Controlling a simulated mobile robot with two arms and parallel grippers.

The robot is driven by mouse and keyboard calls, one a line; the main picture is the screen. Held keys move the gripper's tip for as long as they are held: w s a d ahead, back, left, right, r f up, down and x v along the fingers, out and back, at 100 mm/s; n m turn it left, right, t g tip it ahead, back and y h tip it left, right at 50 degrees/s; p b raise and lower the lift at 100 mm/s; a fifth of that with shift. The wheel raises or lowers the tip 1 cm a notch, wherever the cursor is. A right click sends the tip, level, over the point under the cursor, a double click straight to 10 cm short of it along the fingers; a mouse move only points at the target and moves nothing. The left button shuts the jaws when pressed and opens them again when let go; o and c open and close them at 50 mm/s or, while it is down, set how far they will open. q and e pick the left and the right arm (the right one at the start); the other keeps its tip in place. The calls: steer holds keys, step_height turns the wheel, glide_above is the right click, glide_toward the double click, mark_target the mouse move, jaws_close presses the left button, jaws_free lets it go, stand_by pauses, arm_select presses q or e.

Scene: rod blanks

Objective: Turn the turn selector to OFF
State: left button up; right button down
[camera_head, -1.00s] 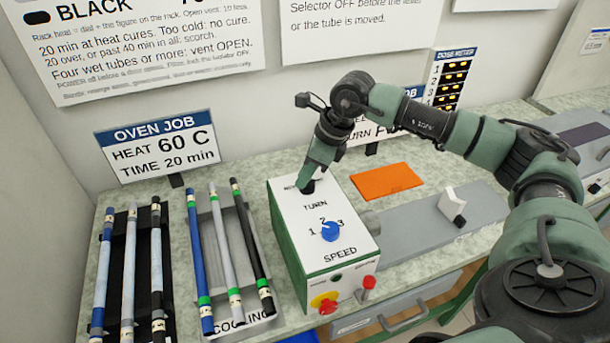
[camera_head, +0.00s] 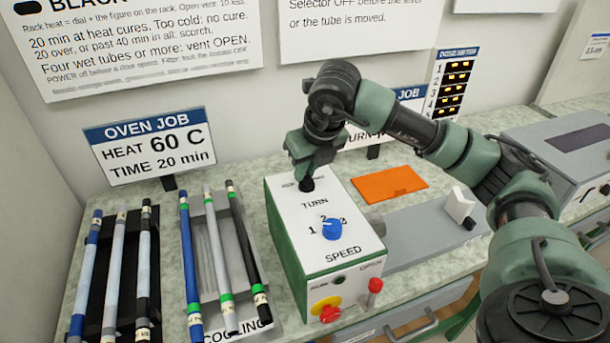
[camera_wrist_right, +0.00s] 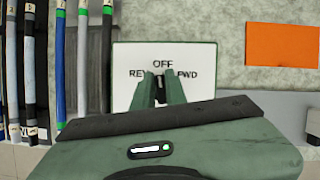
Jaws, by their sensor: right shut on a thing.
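The turn selector (camera_head: 306,184) is a black knob at the back of the white top of the green-sided control box, above the word TURN. My right gripper (camera_wrist_right: 160,88) points down at it and is shut on it. In the right wrist view the box top (camera_wrist_right: 200,53) shows OFF at the top, REV at the left and FWD at the right, partly covered by the fingers. The dark selector (camera_wrist_right: 160,95) shows between the fingertips. Which label it points to cannot be told. My left gripper is not in view.
A blue speed dial (camera_head: 332,229), a red-on-yellow button (camera_head: 326,307) and a red-capped lever (camera_head: 375,287) are on the box. Racks with coloured rods stand to its left. An orange sheet (camera_head: 389,184) lies to its right. Signs stand behind.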

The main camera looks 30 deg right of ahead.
steer(key=shift+d+r+m+h+b, duration=0.1)
steer(key=shift+m+h+b, duration=0.3)
steer(key=shift+m, duration=0.6)
steer(key=c, duration=1.4)
jaws_free()
steer(key=shift+c, duration=0.2)
steer(key=v, duration=0.7)
steer(key=shift+r+b, duration=0.35)
steer(key=shift+s+f, duration=0.1)
steer(key=shift+s, duration=0.1)
